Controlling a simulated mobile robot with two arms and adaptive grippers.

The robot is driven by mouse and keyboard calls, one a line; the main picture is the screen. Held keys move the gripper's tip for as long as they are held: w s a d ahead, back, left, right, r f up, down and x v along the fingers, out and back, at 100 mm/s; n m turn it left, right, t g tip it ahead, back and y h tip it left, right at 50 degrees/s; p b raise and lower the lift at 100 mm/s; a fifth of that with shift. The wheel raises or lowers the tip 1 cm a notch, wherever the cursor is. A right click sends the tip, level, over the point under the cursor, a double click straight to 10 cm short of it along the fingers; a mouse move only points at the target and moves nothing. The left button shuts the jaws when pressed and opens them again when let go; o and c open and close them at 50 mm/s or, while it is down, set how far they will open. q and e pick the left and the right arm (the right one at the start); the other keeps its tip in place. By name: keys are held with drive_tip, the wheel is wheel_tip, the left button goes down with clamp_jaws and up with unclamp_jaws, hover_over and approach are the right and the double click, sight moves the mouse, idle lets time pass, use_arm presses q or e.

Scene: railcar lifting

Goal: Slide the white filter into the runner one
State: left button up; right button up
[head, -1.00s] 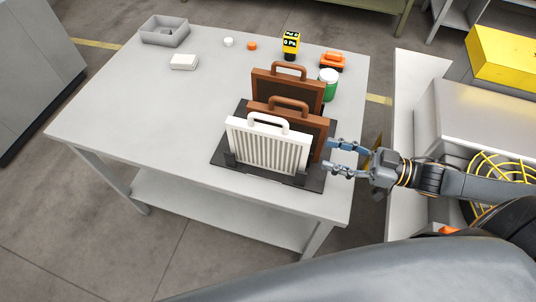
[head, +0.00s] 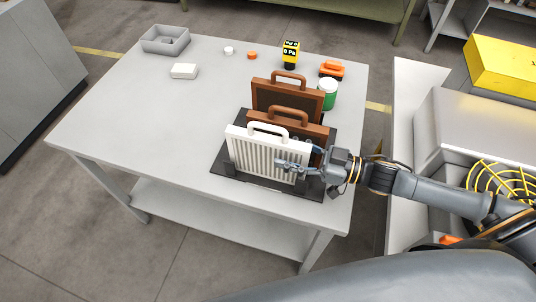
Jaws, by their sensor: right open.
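The white filter (head: 252,152), a ribbed panel with a handle on top, stands upright at the front of a black base (head: 226,165) on the grey table. Two brown framed filters stand behind it: the nearer one (head: 313,131) and the farther one (head: 262,90). My right gripper (head: 290,157) is open at the white filter's right edge. One finger lies in front of its ribbed face and the other is mostly hidden behind it. I cannot tell whether the fingers touch it. The base's runners are mostly hidden by the filters. My left gripper is not in view.
Behind the filters stand a green jar with a white lid (head: 328,92), an orange object (head: 332,69) and a yellow-black gauge (head: 290,53). A grey tray (head: 165,42) and white block (head: 184,71) sit at the back left. The table's left half is mostly clear.

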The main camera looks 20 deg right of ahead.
sight(277, 150)
drive_tip(key=shift+x, duration=1.55)
drive_tip(key=shift+d, duration=0.1)
clamp_jaws()
